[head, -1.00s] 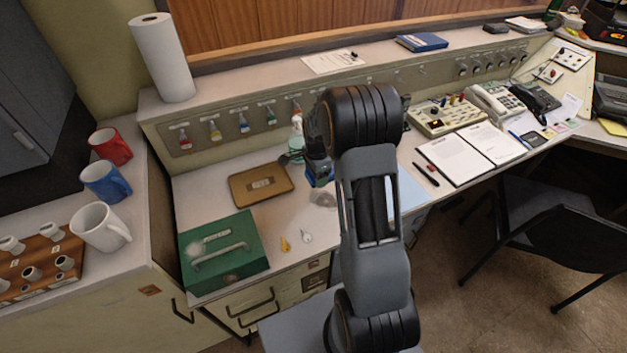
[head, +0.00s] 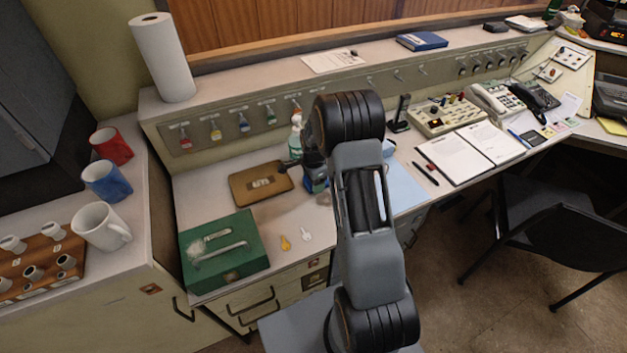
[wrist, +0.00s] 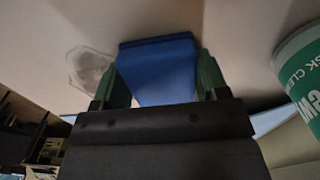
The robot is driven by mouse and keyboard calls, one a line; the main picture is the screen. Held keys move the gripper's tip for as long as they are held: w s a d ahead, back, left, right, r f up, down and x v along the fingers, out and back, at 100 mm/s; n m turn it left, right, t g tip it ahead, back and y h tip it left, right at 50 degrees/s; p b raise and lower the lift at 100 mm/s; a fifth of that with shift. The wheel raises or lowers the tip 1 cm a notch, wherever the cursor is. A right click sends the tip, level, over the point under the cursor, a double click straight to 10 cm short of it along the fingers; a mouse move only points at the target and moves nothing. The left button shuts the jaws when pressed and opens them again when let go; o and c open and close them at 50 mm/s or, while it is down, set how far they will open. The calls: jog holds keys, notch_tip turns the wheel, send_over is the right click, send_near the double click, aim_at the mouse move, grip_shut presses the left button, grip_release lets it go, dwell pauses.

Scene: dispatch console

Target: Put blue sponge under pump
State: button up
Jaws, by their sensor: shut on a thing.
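The blue sponge (wrist: 160,65) is between the two green fingers of my gripper (wrist: 165,80), which is shut on it. In the head view the sponge (head: 318,185) shows low over the desk, mostly behind my arm; I cannot tell whether it touches the desk. In the wrist view a green-and-white labelled bottle (wrist: 302,65) is at the right edge, apart from the sponge. Its top is out of that view.
A clear wet-looking patch (wrist: 90,70) is beside the sponge. A brown tray (head: 260,185) lies left of my gripper. A light blue sheet (head: 402,188) lies to the right.

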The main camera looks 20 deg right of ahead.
jog(key=o, duration=1)
jog(key=shift+f, duration=0.1)
jog(key=shift+c, duration=0.2)
